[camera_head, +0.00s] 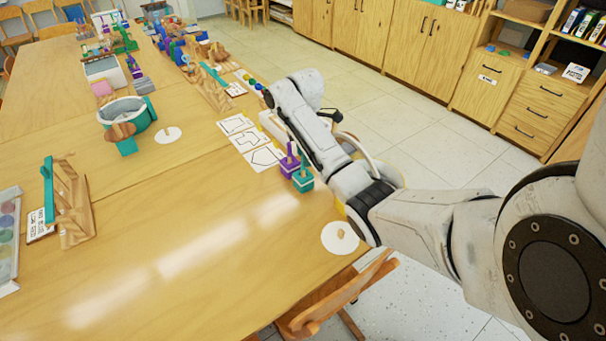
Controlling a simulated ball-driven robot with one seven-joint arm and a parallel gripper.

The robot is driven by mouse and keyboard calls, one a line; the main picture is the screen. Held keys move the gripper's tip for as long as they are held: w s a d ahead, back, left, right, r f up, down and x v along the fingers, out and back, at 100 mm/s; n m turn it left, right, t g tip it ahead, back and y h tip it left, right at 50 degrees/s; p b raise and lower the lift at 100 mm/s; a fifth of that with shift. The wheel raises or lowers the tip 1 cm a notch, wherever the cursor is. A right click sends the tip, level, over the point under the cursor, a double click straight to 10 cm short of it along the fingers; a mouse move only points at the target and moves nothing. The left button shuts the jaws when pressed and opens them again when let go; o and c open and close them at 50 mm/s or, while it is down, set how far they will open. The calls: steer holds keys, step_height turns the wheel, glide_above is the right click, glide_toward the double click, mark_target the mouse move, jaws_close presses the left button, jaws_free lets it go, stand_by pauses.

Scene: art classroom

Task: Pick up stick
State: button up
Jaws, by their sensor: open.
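I cannot tell for sure which thing is the stick. A teal bar (48,190) stands against a wooden block piece (73,205) at the left of the table. A small tan piece (341,234) lies on a white disc (332,245) near the table's right edge. A purple block (288,170) and a teal block (303,184) with upright pieces on top stand close to my arm. My arm reaches in from the right and folds over the table's right edge. The fingers of my gripper do not show; the arm links hide that part.
The long wooden table (190,215) has a clear front half. A teal pot (130,112) and white sheets with black outlines (250,143) lie farther back. Many craft items crowd the far end. A wooden chair (335,300) stands at the near edge. Cabinets (430,45) line the back.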

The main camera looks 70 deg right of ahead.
mark_target(303, 172)
steer(key=shift+w+f, duration=0.1)
steer(key=shift+f, duration=2.85)
steer(key=shift+c, duration=0.4)
jaws_close()
